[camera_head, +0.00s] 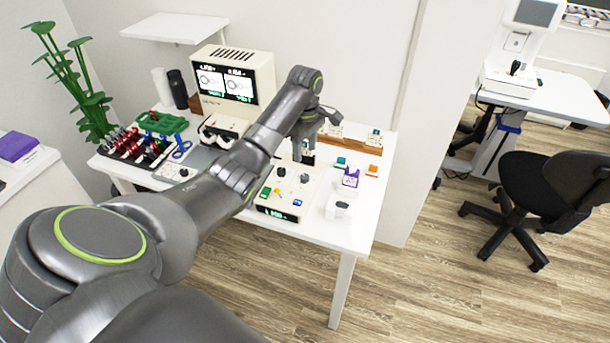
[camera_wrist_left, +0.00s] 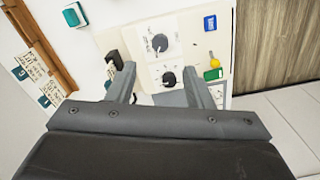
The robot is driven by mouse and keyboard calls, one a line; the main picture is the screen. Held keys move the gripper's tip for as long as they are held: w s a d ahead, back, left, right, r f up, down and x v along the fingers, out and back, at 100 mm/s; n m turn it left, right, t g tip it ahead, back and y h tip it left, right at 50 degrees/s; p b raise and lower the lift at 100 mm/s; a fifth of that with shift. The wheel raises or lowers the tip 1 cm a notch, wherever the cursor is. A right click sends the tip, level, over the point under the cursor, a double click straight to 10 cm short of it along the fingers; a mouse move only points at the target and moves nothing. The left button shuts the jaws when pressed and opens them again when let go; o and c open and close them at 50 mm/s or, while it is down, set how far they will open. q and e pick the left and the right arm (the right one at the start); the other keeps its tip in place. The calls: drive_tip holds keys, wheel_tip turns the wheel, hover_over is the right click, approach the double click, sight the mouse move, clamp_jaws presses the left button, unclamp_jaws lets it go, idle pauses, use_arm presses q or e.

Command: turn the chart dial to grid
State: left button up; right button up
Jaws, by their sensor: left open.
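A cream control box (camera_head: 276,211) stands near the table's front edge, with two dark dials on top. In the left wrist view, one dial (camera_wrist_left: 160,42) sits on a white marked plate, and a second dial (camera_wrist_left: 168,78) sits on a plate closer to the gripper. Their labels are too small to read, so I cannot tell which is the chart dial or where either points. My left gripper (camera_head: 305,148) is above the back of the box. In its wrist view the gripper (camera_wrist_left: 159,70) is open and empty, with the second dial showing between its fingers.
The box also bears a blue switch (camera_wrist_left: 210,23), a yellow knob (camera_wrist_left: 215,63) and a green button (camera_wrist_left: 213,74). A purple holder (camera_head: 351,178) and a small white device (camera_head: 338,207) stand to its right. A screen unit (camera_head: 262,80) and a green tray (camera_head: 162,122) are at the left.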

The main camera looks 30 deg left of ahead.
sight(305, 176)
use_arm(q)
wheel_tip(305, 176, down, 10)
drive_tip(key=shift+r, duration=0.1)
idle(0.4)
drive_tip(key=c, duration=1)
